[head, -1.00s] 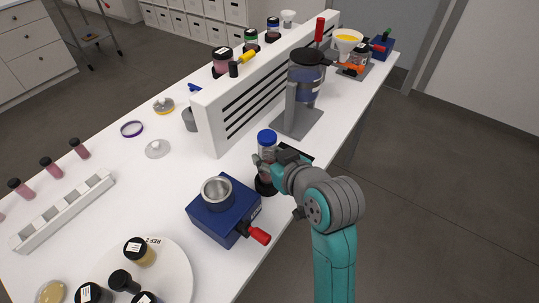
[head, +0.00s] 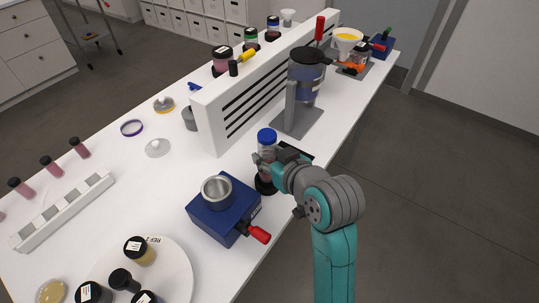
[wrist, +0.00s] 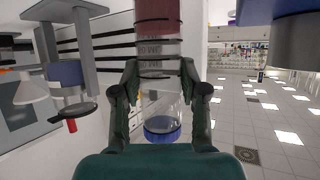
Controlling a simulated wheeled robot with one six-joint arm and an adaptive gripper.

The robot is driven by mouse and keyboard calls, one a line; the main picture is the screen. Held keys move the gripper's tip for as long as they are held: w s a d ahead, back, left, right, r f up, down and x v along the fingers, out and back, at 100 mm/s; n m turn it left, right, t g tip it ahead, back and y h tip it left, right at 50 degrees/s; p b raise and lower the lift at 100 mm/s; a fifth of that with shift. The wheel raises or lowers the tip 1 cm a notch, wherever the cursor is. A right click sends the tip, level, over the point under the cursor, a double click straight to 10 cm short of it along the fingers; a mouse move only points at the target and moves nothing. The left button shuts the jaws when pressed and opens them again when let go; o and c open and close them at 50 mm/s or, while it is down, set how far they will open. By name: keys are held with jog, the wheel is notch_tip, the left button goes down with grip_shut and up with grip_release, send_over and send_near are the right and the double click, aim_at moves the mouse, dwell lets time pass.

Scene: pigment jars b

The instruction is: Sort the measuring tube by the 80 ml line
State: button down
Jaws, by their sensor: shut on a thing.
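The measuring tube has a blue cap (head: 267,135), a clear upper body (head: 267,148) and a dark foot (head: 265,186). It stands upright on the white table, right of the blue box with a metal cup. My gripper (head: 267,164) is shut around the tube. In the wrist view, which looks upside down, both fingers (wrist: 165,95) flank the clear part of the tube (wrist: 163,78). The blue cap shows below, and the reddish fill (wrist: 158,10) shows at the top.
The blue box (head: 213,215) with a red handle stands close left. The white slotted divider (head: 225,125) and a grey stand (head: 300,120) are behind. A white round plate (head: 175,270) with jars is front left, near a white rack (head: 60,213). Several pink vials stand far left.

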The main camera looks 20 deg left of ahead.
jog(key=shift+f, duration=1.8)
jog(key=c, duration=0.5)
grip_release()
jog(key=shift+c, duration=0.2)
jog(key=v, duration=1.2)
jog(key=s+d+f+m+t+h, duration=0.2)
jog(key=s+d+f+m, duration=0.15)
jog(key=d+f, duration=0.4)
jog(key=s+d+f+m+t+h, duration=0.2)
jog(key=s+d+f+m+h, duration=0.1)
jog(key=s+d+f, duration=0.4)
jog(key=s+d+f+m+h, duration=0.1)
jog(key=s+d+h, duration=0.1)
jog(key=s, duration=0.8)
jog(key=s+d+m+t+h, duration=0.1)
jog(key=s+d, duration=0.4)
jog(key=s, duration=0.5)
jog(key=shift+s+d+f+t+h, duration=0.3)
jog(key=shift+d+f+h, duration=0.05)
jog(key=shift+h, duration=0.05)
